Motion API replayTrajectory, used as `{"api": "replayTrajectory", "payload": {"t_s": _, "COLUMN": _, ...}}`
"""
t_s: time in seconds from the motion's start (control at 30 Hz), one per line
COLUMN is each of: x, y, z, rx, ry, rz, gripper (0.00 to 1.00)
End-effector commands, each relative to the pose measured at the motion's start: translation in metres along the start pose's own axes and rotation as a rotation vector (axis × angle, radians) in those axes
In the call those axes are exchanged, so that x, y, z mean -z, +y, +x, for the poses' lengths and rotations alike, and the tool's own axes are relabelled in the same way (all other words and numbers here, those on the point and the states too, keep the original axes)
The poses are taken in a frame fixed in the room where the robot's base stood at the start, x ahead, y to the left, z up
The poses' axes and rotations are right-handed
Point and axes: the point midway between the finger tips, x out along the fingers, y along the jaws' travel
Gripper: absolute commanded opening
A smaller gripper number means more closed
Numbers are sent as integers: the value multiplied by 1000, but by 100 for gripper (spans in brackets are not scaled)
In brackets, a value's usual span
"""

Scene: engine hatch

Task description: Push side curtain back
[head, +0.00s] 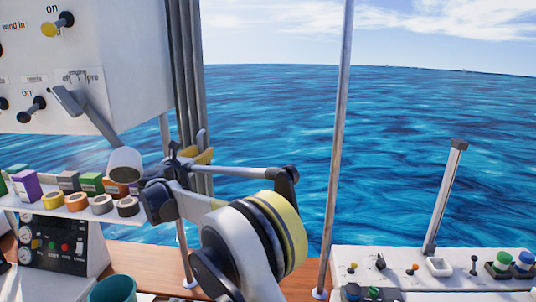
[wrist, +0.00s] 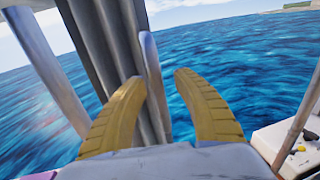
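The side curtain (head: 189,70) hangs as a narrow bundle of grey vertical folds beside the white panel. It also fills the upper left of the wrist view (wrist: 103,55). A grey upright handle with a rounded top (wrist: 152,75) stands at the curtain's right edge; its top shows small in the head view (head: 201,138). My gripper (head: 204,156) is at the curtain with its yellow fingers spread. In the wrist view the handle shows between the two open fingertips (wrist: 160,78). I cannot tell whether either finger touches it.
A white control panel (head: 100,50) with a lever is at upper left. A shelf of coloured boxes and tape rolls (head: 75,203) lies below it. A thin pole (head: 338,140) stands right of my arm. A white switch console (head: 440,262) is at lower right. Open sea lies beyond.

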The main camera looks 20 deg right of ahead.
Motion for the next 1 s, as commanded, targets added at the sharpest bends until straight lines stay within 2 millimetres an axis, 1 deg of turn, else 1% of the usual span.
{"api": "replayTrajectory", "payload": {"t_s": 0.17, "x": 0, "y": -32, "z": 7, "rx": 3, "ry": 0, "rz": 0, "gripper": 36}}
{"api": "replayTrajectory", "payload": {"t_s": 1.0, "x": -1, "y": -215, "z": 42, "rx": 5, "ry": 0, "rz": 0, "gripper": 36}}
